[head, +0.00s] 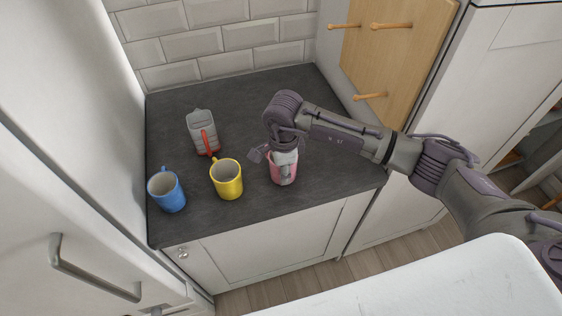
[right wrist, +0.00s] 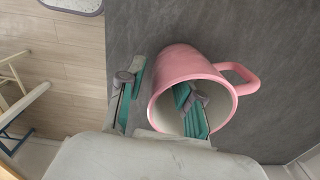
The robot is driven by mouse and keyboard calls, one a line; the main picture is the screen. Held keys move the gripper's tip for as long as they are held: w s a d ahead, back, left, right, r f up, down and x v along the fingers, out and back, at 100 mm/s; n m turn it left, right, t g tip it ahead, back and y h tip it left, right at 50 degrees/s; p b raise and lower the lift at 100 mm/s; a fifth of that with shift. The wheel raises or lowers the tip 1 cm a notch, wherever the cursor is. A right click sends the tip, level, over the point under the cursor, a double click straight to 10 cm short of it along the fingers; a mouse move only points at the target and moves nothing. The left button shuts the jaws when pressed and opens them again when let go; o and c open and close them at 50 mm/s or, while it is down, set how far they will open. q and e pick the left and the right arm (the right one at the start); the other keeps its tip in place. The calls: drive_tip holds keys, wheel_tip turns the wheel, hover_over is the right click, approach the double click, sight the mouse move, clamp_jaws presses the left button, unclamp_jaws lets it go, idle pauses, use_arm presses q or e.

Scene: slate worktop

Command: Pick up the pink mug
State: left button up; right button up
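The pink mug (head: 284,175) stands on the dark worktop, near its front edge and right of the yellow mug. In the right wrist view the pink mug (right wrist: 184,62) shows its pale inside and its handle to the right. My right gripper (right wrist: 160,100) is open across the mug's rim. One finger is inside the mug and the other is outside, with a visible gap between the outer finger and the wall. In the head view the right gripper (head: 270,158) is over the mug and partly hides it. My left gripper is not in view.
A yellow mug (head: 228,184) and a blue mug (head: 170,196) stand to the left on the worktop (head: 250,100). A grey object with a red handle (head: 203,128) stands behind them. A tiled wall (head: 220,40) closes the back. The worktop's back right is clear.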

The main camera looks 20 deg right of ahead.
drive_tip(key=shift+f, duration=1.15)
clamp_jaws()
drive_tip(key=shift+w+r, duration=0.1)
